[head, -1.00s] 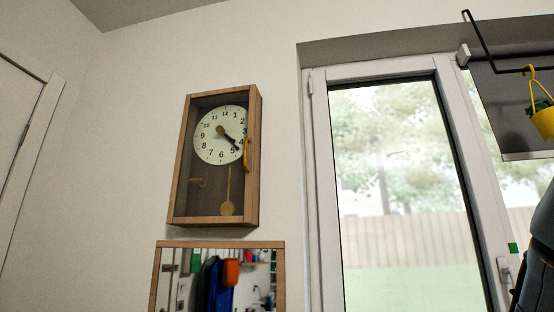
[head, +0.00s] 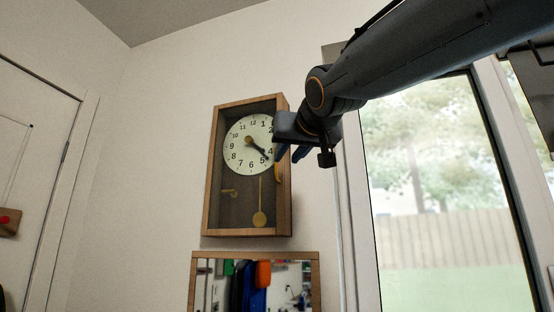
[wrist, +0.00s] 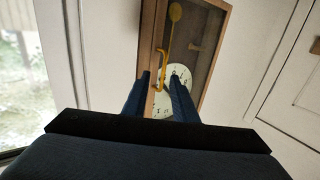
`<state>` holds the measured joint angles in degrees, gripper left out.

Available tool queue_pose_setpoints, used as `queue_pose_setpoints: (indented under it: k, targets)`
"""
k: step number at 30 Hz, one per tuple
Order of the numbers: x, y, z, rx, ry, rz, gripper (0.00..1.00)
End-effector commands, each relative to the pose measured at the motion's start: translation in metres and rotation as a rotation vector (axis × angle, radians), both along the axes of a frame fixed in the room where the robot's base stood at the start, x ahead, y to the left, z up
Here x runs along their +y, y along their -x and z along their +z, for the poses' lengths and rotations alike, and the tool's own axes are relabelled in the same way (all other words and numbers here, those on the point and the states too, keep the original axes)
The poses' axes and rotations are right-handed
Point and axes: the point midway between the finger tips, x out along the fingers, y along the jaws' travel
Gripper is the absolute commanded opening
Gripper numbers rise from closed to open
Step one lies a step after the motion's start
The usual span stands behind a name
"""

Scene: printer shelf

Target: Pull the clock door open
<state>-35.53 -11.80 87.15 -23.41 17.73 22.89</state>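The wooden wall clock (head: 212,170) has a glazed front door, a white dial (head: 240,150) and a brass pendulum (head: 260,217). The door looks shut. Its yellow handle (head: 279,172) is on the right side in the head view, its upper part hidden by my gripper (head: 289,155). In the wrist view the clock appears upside down, with the handle (wrist: 161,66) just beyond the fingertips of my gripper (wrist: 160,76). The two blue fingers are apart, with a gap between them, and do not hold the handle. I cannot tell whether they touch it.
A wood-framed mirror (head: 255,255) hangs just below the clock. A white-framed glazed door or window (head: 355,230) stands to the right, behind my arm. A white door (head: 35,120) is at the far left. Bare wall (head: 150,150) lies left of the clock.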

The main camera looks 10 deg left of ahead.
Motion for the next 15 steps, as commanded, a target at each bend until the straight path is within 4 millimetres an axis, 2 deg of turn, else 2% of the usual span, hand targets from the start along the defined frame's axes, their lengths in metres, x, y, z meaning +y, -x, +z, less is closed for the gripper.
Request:
queue_pose_setpoints:
  k: [1, 5, 15]
  targets:
    - [0.002, 0.005, 0.011, -0.015, -0.011, 0.008, 0.25]
    - [0.008, 0.002, 0.019, -0.024, -0.018, 0.014, 0.25]
    - [0.032, -0.041, 0.019, -0.023, -0.017, 0.013, 0.25]
